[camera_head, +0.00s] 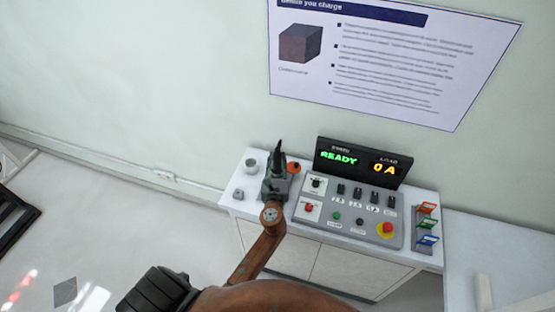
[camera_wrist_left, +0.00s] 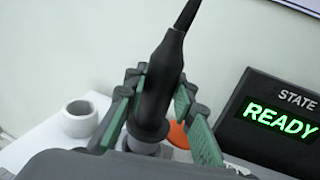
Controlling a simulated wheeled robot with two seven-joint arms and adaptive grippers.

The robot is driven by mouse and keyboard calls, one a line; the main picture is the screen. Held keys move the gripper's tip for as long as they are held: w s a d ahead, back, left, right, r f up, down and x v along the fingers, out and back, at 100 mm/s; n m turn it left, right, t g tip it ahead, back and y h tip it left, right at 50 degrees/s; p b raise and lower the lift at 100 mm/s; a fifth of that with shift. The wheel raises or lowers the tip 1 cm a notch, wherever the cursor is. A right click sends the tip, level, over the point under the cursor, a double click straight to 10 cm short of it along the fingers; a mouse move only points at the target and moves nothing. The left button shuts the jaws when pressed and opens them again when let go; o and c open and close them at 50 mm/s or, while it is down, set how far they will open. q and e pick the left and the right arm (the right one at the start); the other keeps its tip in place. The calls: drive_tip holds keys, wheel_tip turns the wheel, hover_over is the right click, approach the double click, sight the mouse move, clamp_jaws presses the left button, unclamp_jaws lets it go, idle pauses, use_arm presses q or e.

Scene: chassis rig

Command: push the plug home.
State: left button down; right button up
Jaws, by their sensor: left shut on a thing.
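The black plug (camera_wrist_left: 158,95) stands nearly upright between the green-padded fingers of my left gripper (camera_wrist_left: 160,80) in the left wrist view, with its cable leaving from the top. The fingers are shut on it. I cannot tell how deep the plug sits, as the gripper body hides what is below. In the head view, the plug (camera_head: 279,151) rises above my left gripper (camera_head: 275,184) over the left part of the white bench. My right gripper is not in view.
A control panel (camera_head: 345,217) with switches and a red knob stands right of the gripper. Behind it a display (camera_head: 362,162) reads READY and 0 A. A white cup-like ring (camera_head: 251,165) and an orange round part (camera_head: 294,167) flank the plug. Coloured cards (camera_head: 427,225) stand at right.

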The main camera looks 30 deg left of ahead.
sight(277, 170)
use_arm(q)
drive_tip(key=shift+f+b, duration=0.35)
drive_tip(key=shift+f, duration=0.15)
drive_tip(key=shift+f+b, duration=1.2)
drive_tip(key=shift+f, duration=0.4)
drive_tip(key=c, duration=1.6)
unclamp_jaws()
drive_tip(key=shift+o, duration=0.3)
drive_tip(key=shift+f, duration=0.1)
drive_tip(key=shift+s, duration=0.15)
drive_tip(key=v, duration=1.1)
drive_tip(key=shift+s+d, duration=0.3)
